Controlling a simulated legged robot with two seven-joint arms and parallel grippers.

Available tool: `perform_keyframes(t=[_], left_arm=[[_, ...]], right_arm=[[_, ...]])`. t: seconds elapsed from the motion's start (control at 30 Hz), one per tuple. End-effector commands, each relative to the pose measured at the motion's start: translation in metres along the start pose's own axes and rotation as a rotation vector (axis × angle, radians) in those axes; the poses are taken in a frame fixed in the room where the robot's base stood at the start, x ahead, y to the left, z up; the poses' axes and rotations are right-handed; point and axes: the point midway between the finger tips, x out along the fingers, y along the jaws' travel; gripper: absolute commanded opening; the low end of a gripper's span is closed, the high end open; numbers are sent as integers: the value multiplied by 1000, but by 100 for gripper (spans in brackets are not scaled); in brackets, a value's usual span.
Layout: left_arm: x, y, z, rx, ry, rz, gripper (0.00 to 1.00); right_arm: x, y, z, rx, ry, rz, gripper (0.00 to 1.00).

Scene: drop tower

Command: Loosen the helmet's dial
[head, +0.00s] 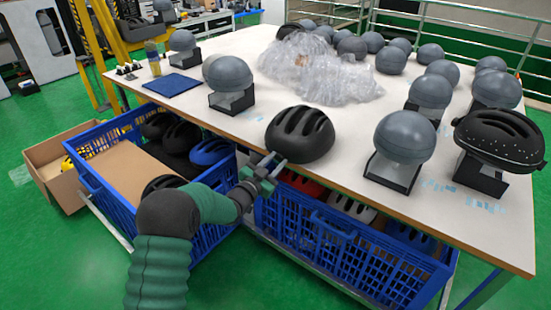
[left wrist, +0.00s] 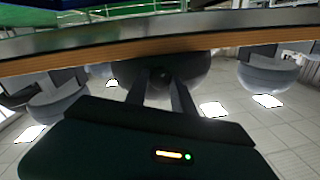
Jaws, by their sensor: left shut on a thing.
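A black vented helmet (head: 300,134) sits at the front edge of the white table (head: 240,125), its rear lower rim by the edge. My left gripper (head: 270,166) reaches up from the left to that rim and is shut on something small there. In the left wrist view the picture is upside down: the two fingers of my left gripper (left wrist: 160,88) close around a dark round part, seemingly the dial (left wrist: 161,76), against the dark helmet (left wrist: 200,72). The dial cannot be made out in the head view. My right gripper is not in view.
Blue crates with helmets (head: 345,240) stand below the table's front edge, close under my left arm. Grey headforms on black stands (head: 405,138) and a black helmet on a stand (head: 500,138) are on the right. Crumpled clear plastic wrap (head: 315,72) lies behind.

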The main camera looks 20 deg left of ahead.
Motion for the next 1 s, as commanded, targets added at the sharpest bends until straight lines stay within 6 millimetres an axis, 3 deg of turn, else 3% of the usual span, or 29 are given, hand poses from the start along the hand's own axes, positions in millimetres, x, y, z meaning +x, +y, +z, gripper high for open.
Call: perform_keyframes(t=[0.5,1.0], left_arm=[[-2,3,6,-376,-16,3,0],[-2,5,8,-458,-18,3,0]], right_arm=[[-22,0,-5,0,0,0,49],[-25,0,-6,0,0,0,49]])
